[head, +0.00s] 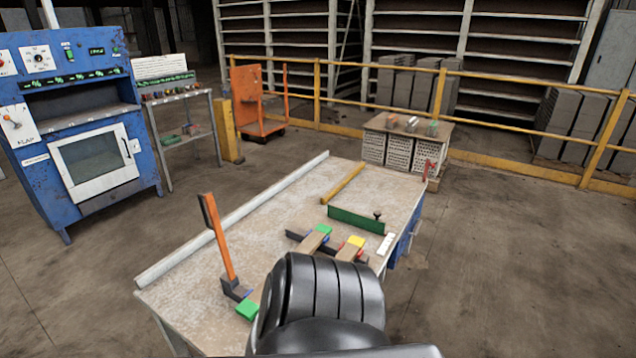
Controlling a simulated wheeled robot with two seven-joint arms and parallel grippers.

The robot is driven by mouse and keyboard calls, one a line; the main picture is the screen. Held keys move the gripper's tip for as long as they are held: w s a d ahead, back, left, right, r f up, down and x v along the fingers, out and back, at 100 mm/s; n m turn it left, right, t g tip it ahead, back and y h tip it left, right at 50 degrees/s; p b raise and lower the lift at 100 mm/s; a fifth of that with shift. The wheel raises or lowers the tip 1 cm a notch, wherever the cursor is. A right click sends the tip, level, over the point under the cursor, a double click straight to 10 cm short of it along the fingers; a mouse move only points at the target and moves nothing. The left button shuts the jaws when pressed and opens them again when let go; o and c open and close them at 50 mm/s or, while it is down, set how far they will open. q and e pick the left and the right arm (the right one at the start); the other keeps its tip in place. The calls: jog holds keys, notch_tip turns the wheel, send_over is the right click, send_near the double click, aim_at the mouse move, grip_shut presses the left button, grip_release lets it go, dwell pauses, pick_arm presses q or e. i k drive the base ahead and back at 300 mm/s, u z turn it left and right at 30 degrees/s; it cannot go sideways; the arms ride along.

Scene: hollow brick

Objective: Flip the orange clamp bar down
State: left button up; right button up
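The orange clamp bar (222,250) stands raised at the left front of the workbench (200,300). It leans a little to the left and has a dark grip at its top end. Its lower end meets a dark block (236,289) on the bench. Neither of my grippers can be made out. A thick black ribbed link of my own arm fills the lower middle of the head view, right of the bar, and hides the bench's near part.
A green block (247,310) lies by the bar's foot. Wooden pieces with green and yellow blocks (355,241), a green plate (356,220) and a yellow bar (343,184) lie further back. A white rail (240,215) runs along the bench's left edge. A blue oven (85,120) stands left.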

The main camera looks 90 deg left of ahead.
aim_at(216, 225)
jog(key=z, duration=0.55)
jog(key=k, duration=2.85)
jog(key=u, duration=1.8)
jog(key=k, duration=0.5)
jog(key=u, duration=1.05)
jog(key=i, duration=0.55)
jog(key=u, duration=0.05)
